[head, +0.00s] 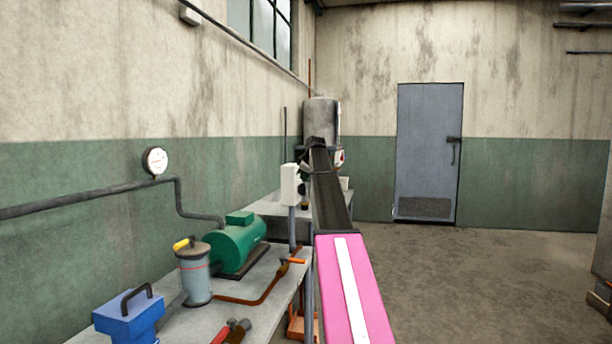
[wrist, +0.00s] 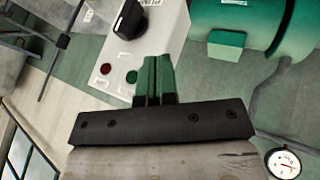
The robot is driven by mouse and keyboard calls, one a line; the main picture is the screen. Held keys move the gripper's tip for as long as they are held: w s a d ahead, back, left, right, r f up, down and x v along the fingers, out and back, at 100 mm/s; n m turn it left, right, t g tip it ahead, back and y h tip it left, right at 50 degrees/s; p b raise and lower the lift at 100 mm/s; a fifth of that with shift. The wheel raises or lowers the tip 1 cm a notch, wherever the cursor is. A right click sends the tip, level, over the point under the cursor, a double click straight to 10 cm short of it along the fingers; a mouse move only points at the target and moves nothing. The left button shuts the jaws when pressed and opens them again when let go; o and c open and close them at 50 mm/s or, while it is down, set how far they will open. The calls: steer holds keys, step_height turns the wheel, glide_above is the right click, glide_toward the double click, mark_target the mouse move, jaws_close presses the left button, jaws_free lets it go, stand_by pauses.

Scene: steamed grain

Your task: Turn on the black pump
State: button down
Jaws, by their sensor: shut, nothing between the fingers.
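A white control box (wrist: 165,35) fills the upper middle of the wrist view, with a label ending in what looks like "PUMP". It carries a black rotary knob (wrist: 129,20), a red button (wrist: 105,69) and a green button (wrist: 131,76). My gripper (wrist: 157,60) is shut and empty, its green fingertips over the box face beside the green button; contact cannot be told. In the head view the white box (head: 290,185) stands on a post left of my arm. A green pump-like machine (head: 236,243) sits on the bench; I see no clearly black pump.
A wall pipe with a gauge (head: 155,161) runs at left. The floor (head: 470,270) at right is open toward a grey door (head: 428,150).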

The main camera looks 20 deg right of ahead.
mark_target(302, 188)
steer(key=shift+w+d+f, duration=0.3)
steer(key=shift+w+f, duration=0.55)
steer(key=shift+w, duration=0.35)
steer(key=shift+w+d+f, duration=0.35)
steer(key=shift+w+f, duration=0.5)
steer(key=shift+w, duration=0.35)
steer(key=shift+w+d+f, duration=0.3)
steer(key=shift+w+f, duration=0.55)
steer(key=shift+w, duration=0.35)
steer(key=shift+w+d+r+g+y, duration=0.25)
steer(key=shift+g+y, duration=0.25)
steer(key=shift+g, duration=0.3)
steer(key=shift+w+d+r+m+g+y, duration=0.15)
steer(key=shift+w+r+m+g+y, duration=0.15)
steer(key=shift+m+g, duration=0.15)
steer(key=shift+w+d+r, duration=0.2)
steer(key=shift+w+d, duration=0.4)
steer(key=shift+w, duration=0.25)
steer(key=w, duration=0.1)
steer(key=d+f+g, duration=0.1)
steer(key=w, duration=0.1)
steer(key=shift+w+d+f+y, duration=0.25)
steer(key=shift+w+d+y, duration=0.05)
steer(key=shift+w+d, duration=0.1)
